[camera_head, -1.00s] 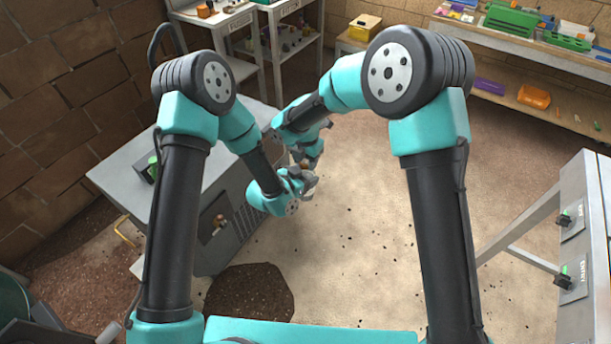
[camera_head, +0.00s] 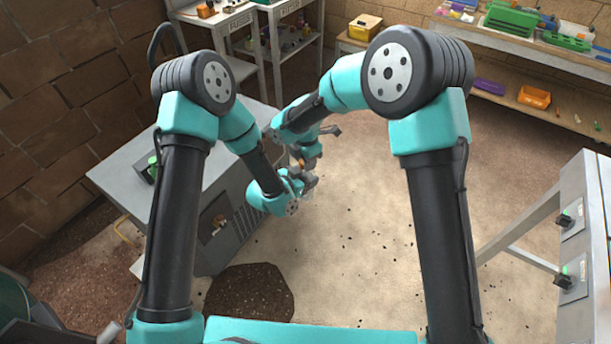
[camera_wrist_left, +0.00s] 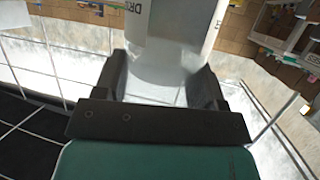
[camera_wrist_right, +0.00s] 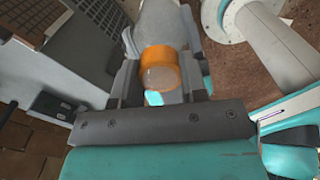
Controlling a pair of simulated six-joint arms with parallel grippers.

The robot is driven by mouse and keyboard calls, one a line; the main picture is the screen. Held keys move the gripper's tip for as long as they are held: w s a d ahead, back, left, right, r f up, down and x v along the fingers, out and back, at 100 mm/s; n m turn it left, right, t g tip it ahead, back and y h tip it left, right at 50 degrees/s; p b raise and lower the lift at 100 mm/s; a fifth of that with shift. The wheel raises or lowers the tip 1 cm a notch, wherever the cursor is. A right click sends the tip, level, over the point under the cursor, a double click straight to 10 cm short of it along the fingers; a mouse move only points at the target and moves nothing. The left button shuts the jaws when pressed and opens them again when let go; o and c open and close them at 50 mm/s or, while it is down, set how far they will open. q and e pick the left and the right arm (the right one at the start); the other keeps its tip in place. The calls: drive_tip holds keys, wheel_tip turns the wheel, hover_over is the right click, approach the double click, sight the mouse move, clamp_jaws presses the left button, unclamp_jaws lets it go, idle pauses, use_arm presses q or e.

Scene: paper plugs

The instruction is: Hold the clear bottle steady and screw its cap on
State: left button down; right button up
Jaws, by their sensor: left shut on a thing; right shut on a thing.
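In the left wrist view, my left gripper (camera_wrist_left: 160,88) is shut around the pale, see-through bottle (camera_wrist_left: 165,62), with one finger on each side. In the right wrist view, my right gripper (camera_wrist_right: 160,82) is shut on an orange cap (camera_wrist_right: 160,66). A grey shape lies just beyond the cap. I cannot tell whether the cap touches the bottle's neck. In the head view, my right gripper (camera_head: 303,162) is just above my left gripper (camera_head: 306,181), close together in front of the grey cabinet. The bottle is mostly hidden there.
A grey cabinet (camera_head: 222,238) stands right behind and left of the grippers. Shelves (camera_head: 290,42) with small parts stand at the back. A workbench (camera_head: 545,50) runs along the back right, and a grey-white table (camera_head: 590,215) stands at right.

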drive_tip(key=shift+m, duration=1)
drive_tip(key=o, duration=1)
drive_tip(key=shift+r, duration=2.3)
wheel_tip(320, 180, up, 3)
drive_tip(key=n, duration=0.6)
drive_tip(key=shift+r+n, duration=0.2)
drive_tip(key=shift+n, duration=0.1)
